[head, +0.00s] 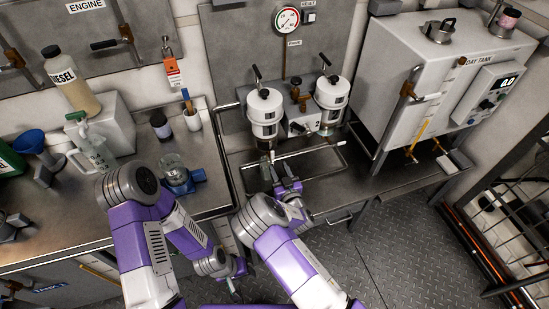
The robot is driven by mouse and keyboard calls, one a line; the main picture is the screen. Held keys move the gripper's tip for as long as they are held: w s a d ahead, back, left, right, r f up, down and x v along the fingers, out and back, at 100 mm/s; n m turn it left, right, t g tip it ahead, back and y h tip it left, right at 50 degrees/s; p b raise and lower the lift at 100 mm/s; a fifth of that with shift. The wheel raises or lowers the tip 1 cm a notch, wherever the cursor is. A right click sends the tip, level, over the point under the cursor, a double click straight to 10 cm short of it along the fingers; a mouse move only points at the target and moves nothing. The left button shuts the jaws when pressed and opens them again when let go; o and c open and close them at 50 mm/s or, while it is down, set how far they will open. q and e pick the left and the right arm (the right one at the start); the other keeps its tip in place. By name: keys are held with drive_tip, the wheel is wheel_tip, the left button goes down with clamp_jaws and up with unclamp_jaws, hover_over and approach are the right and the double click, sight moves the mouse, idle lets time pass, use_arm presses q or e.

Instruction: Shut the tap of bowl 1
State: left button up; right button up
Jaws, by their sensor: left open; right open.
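Two white filter bowls hang side by side on the back panel. I take the left one (264,113) to be bowl 1; the right one (331,98) stands beside a "2" mark. A small tap (271,155) shows below the left bowl, but its lever position is too small to tell. My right gripper (289,184) is open over the tray, below and slightly right of that tap, apparently apart from it. My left gripper (236,287) is open and low, in front of the bench edge, away from both bowls.
A metal drip tray (310,150) with a raised rim lies under the bowls. A blue stand with a glass jar (173,166) is on the left bench. The day tank (440,75) stands right. The floor (400,250) at the lower right is clear.

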sight(273, 155)
drive_tip(key=b+x, duration=0.1)
drive_tip(key=x, duration=0.5)
drive_tip(key=shift+f, duration=0.1)
clamp_jaws()
